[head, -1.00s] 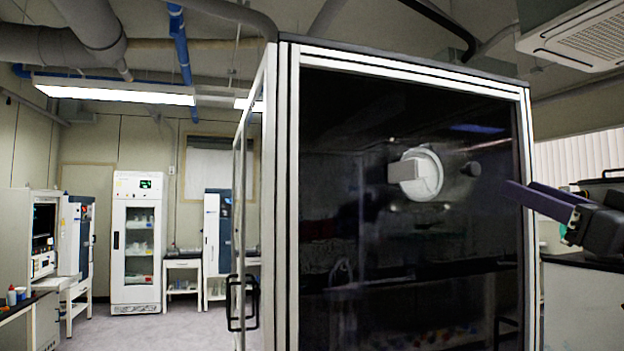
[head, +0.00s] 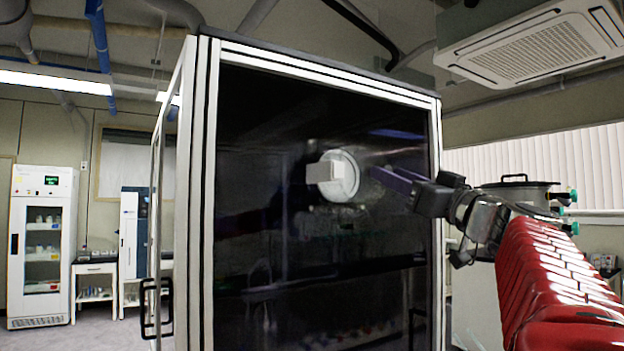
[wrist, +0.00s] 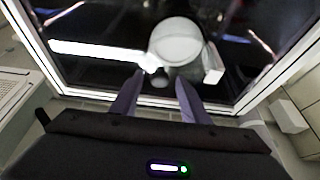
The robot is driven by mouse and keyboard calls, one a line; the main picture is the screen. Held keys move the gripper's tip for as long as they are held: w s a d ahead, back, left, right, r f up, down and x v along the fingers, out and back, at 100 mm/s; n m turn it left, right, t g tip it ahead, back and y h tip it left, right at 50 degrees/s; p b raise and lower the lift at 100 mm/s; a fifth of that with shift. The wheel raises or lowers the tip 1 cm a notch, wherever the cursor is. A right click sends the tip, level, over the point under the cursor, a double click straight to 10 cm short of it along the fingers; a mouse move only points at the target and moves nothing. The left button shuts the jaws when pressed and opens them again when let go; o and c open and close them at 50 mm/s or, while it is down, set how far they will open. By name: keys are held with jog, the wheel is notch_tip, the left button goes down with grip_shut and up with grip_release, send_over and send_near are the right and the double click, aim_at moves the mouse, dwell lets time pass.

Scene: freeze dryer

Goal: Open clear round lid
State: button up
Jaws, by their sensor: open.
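A whitish round lid (head: 345,176) with a pale block-shaped handle (head: 323,172) sits on the dark glossy front of a tall framed cabinet. The lid also shows at the top of the wrist view (wrist: 178,42). A small grey knob (wrist: 162,73) is just below the lid in the wrist view; in the head view my fingers cover it. My gripper (head: 376,174) comes from the right, beside the lid's right edge. In the wrist view, the two dark fingers of my gripper (wrist: 158,84) are spread, with the knob between or just ahead of their tips. Contact cannot be told.
The cabinet's pale metal frame (head: 433,190) borders the dark panel, which carries reflections. A black door handle (head: 150,308) stands out at the left side. A white glass-door unit (head: 42,245) is far left. A lidded pot (head: 516,192) is behind my arm.

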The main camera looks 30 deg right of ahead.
grip_shut()
dwell(0.5)
jog(key=shift+d, duration=0.1)
